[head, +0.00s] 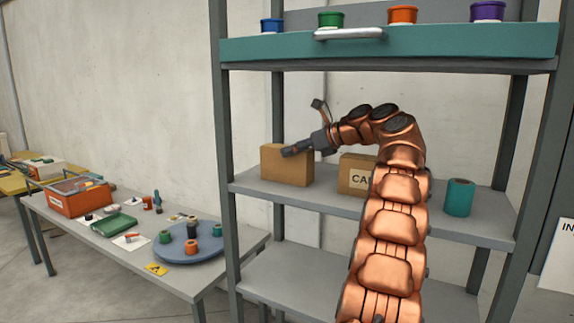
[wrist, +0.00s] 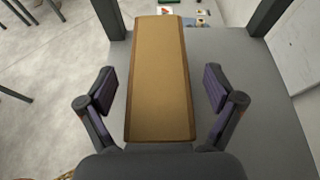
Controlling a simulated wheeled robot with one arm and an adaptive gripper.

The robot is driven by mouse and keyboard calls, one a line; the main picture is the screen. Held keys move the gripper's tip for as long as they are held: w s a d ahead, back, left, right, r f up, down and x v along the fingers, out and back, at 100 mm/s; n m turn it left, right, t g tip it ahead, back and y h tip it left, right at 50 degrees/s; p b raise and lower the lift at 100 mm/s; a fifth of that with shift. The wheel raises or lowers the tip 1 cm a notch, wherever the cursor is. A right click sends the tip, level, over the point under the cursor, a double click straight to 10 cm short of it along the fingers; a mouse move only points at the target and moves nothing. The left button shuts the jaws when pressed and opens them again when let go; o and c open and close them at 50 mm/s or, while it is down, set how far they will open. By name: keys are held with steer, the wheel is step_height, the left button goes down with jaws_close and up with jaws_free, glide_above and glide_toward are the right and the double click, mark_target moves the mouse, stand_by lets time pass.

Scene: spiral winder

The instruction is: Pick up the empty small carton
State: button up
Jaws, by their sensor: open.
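A plain brown carton (head: 287,168) stands upright at the left end of the middle shelf in the head view. It also shows in the wrist view (wrist: 158,80), its long face between my two fingers. My gripper (head: 302,128) is open, one finger in front of the carton's upper part and the other raised above it. In the wrist view my gripper (wrist: 160,92) has a finger on each side of the carton, with a gap on both sides. A second brown carton (head: 354,176) with a partly hidden label stands to the right, partly behind my arm.
The grey middle shelf (head: 480,215) also carries a teal cylinder (head: 459,198) at right. A teal drawer (head: 450,45) with several coloured spools is above. Dark posts frame the shelf. A table (head: 185,280) with a blue turntable (head: 188,243) and an orange bin (head: 80,197) stands left.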

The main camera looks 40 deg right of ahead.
steer(key=shift+w+a+f, duration=0.25)
steer(key=shift+w+f, duration=0.05)
steer(key=shift+w, duration=0.3)
steer(key=c, duration=1.5)
